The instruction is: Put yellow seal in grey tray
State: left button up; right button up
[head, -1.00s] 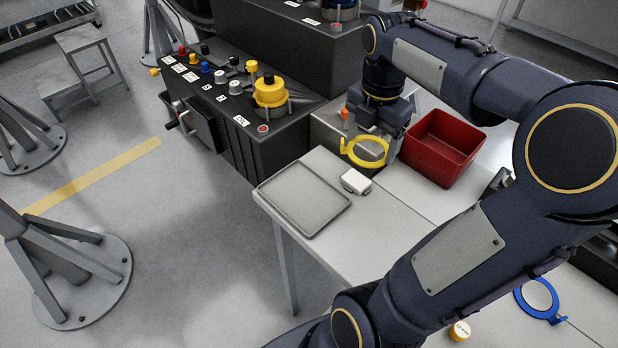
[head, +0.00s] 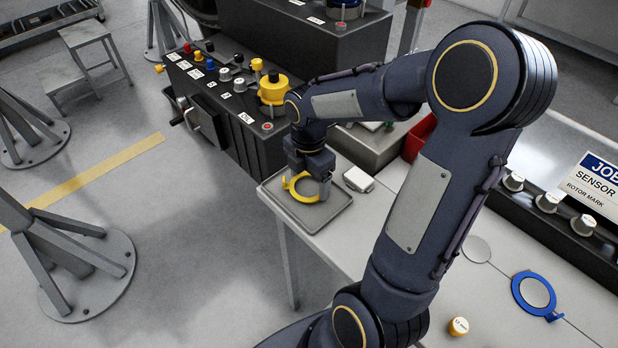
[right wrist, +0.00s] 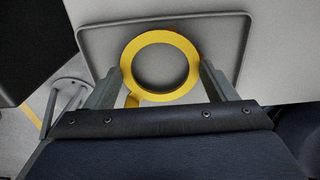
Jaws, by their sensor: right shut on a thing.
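The yellow seal (head: 300,187) is a flat ring with a small tab. My right gripper (head: 307,190) is shut on it and holds it over the grey tray (head: 333,212). In the right wrist view the seal (right wrist: 188,75) lies between the two fingers, with the grey tray (right wrist: 103,40) behind it. I cannot tell whether the seal touches the tray floor. The tray is shallow and empty apart from what the gripper and seal cover. My left gripper is not in view.
A white block (head: 358,180) sits right of the tray. A red bin (head: 418,137) is partly hidden behind my right arm. A dark control console (head: 235,110) stands behind the tray.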

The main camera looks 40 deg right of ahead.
jog(key=shift+f, duration=0.25)
jog(key=shift+f, duration=0.2)
jog(key=o, duration=0.9)
jog(key=shift+o, duration=0.2)
notch_tip(320, 180, up, 12)
jog(key=s+a+f+m+t+y, duration=0.1)
jog(key=s+a+m, duration=0.4)
jog(key=m, duration=0.5)
jog(key=s+a+f+m+t+y, duration=0.1)
jog(key=s+a+m+t+y, duration=0.1)
jog(key=s+a+m+t, duration=0.2)
jog(key=s+a+m, duration=0.2)
jog(key=s+m, duration=0.2)
jog(key=m, duration=0.2)
jog(key=shift+s+f+m+t+y, duration=0.3)
jog(key=shift+s+m+y, duration=0.05)
jog(key=shift+m+y, duration=0.05)
